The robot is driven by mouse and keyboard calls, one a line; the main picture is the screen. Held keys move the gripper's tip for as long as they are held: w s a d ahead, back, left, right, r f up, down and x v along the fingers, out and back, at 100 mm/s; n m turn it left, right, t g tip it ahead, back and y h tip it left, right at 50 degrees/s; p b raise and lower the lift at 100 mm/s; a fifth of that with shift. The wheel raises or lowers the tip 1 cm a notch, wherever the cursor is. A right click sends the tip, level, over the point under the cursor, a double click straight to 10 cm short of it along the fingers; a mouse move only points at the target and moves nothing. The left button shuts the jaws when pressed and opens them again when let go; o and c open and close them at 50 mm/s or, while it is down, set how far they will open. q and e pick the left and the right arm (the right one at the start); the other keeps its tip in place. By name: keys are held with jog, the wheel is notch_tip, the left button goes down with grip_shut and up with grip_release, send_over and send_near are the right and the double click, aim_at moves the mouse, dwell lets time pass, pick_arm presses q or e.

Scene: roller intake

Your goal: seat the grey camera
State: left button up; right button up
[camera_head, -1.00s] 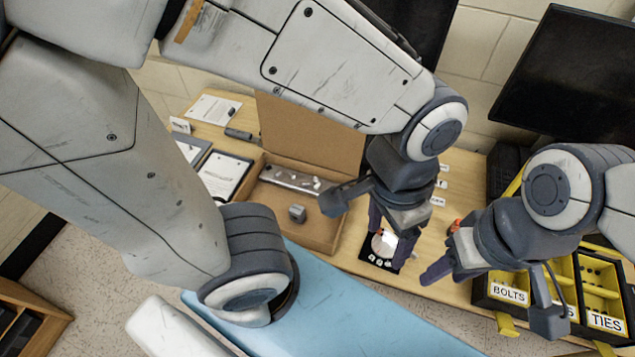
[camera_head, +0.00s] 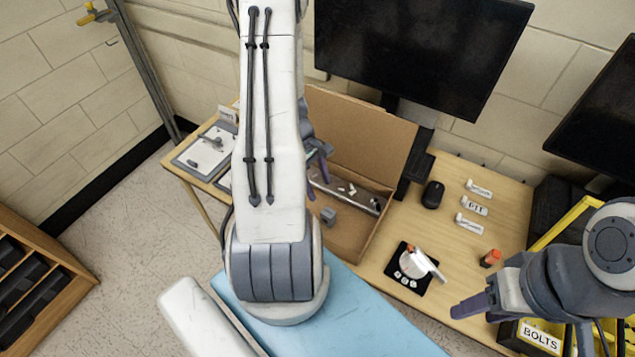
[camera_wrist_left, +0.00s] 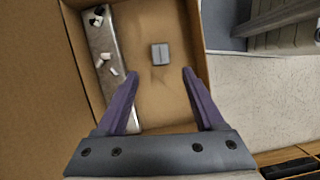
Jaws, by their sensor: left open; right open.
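A small grey block, likely the grey camera (camera_head: 328,216), lies on the floor of the open cardboard box (camera_head: 379,232). It also shows in the left wrist view (camera_wrist_left: 160,54), ahead of my fingers. My left gripper (camera_wrist_left: 160,88) is open and empty over the box, with the block beyond and between its fingertips, apart from both. In the head view my arm mostly hides this gripper (camera_head: 322,160). A long metal rail (camera_head: 361,199) with small white and dark pieces lies beside the block. My right gripper (camera_head: 468,306) is open and empty at the table's front right.
A black pad (camera_head: 433,283) with a white round item lies right of the box. A mouse (camera_head: 433,194), white labels (camera_head: 474,206) and an orange-topped item (camera_head: 490,258) are on the table (camera_head: 512,225). Yellow bins (camera_head: 540,338) stand front right. Monitors (camera_head: 420,50) rise behind.

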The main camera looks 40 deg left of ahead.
aim_at(327, 212)
pick_arm(q)
jog(key=b+x, duration=0.9)
jog(key=x, duration=0.1)
jog(key=shift+a+f, duration=0.1)
dwell(1.0)
grip_shut()
jog(key=shift+r+p, duration=2.65)
jog(key=shift+r, duration=0.4)
